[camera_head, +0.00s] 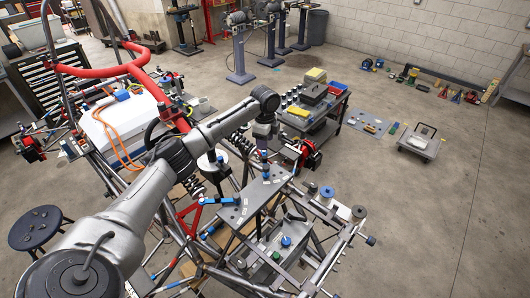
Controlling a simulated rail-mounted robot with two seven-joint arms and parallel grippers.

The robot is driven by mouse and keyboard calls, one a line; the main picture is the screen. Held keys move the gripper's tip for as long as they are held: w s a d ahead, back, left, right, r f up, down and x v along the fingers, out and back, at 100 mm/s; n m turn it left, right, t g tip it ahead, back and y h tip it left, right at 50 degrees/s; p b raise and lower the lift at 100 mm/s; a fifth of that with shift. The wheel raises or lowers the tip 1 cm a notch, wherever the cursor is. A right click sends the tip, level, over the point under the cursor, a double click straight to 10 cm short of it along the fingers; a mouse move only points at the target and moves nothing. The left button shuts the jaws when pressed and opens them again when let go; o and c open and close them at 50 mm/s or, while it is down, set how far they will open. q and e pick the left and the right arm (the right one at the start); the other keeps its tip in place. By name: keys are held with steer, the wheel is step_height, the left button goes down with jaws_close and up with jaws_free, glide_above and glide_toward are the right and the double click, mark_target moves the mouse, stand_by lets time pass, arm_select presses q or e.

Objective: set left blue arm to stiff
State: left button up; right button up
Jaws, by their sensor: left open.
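A tube chassis (325,238) of grey metal tubes fills the lower middle, with a flat grey plate (246,203) on top. Several small blue parts sit on it: one at the plate's left edge (228,201), one on a grey box (285,241) lower down. I cannot tell which is the left blue arm. My left arm reaches in from the lower left, and its gripper (263,146) points down above the far end of the plate. It is open; its fingers are small and partly lost against the chassis. My right gripper is not in view.
Red tubes (100,70) and a white panel (125,130) lie on the left. A coil spring and a red-and-black part (310,156) flank the plate. A cart (312,115) with bins stands behind. A round stool (36,229) is at left. The right floor is mostly clear.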

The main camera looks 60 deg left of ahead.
arm_select(q)
steer(key=shift+r+b, duration=0.3)
steer(key=shift+r, duration=2.45)
